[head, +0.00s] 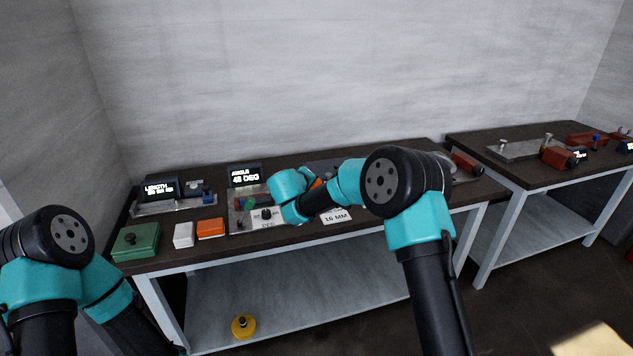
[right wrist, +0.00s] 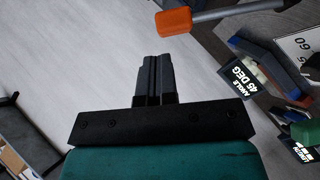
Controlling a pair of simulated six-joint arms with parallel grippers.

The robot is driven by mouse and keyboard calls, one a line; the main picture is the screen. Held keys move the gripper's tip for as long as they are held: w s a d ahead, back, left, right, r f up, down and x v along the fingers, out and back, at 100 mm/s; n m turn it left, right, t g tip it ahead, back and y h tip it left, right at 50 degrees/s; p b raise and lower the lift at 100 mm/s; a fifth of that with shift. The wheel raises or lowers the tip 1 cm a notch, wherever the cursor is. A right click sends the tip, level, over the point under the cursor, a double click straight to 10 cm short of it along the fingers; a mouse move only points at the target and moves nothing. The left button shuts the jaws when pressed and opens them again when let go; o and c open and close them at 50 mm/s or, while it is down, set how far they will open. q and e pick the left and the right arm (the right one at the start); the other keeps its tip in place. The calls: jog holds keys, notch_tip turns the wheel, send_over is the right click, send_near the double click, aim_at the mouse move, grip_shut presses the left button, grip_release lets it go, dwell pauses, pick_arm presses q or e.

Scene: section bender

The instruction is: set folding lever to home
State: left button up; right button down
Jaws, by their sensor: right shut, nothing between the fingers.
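In the right wrist view the folding lever shows as a grey rod with an orange grip (right wrist: 174,23) at the top of the picture. My right gripper (right wrist: 157,60) is shut and empty, with its fingertips pointing toward the grip; a gap shows between them in the picture, and I cannot tell whether they touch in depth. In the head view a bit of orange, probably the lever grip (head: 317,183), shows behind my right arm, which hides most of the bender there. My left arm is at the lower left, and its gripper is out of the picture.
A yellow object (head: 243,326) is low down. A second bench (head: 505,178) stands right.

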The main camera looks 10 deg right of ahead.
jog(key=v, duration=0.5)
jog(key=shift+a, duration=0.15)
jog(key=s+d+f+g+y, duration=0.3)
jog(key=s+f+g, duration=0.2)
jog(key=s+f, duration=0.5)
jog(key=s+d+f+g+y, duration=0.25)
jog(key=s+f+g, duration=0.2)
jog(key=f, duration=1.05)
jog(key=s+d+f+m+y, duration=0.1)
jog(key=s+f, duration=0.3)
jog(key=s, duration=0.5)
jog(key=s+d+f+m+y, duration=0.2)
jog(key=s+d+f+m, duration=0.1)
jog(key=s, duration=0.7)
jog(key=s+d+f+m+y, duration=0.2)
jog(key=s+f+m, duration=0.1)
jog(key=s, duration=0.7)
jog(key=shift+s+d+f+m, duration=0.2)
jog(key=shift+d+f+m, duration=0.2)
jog(key=shift+f, duration=0.5)
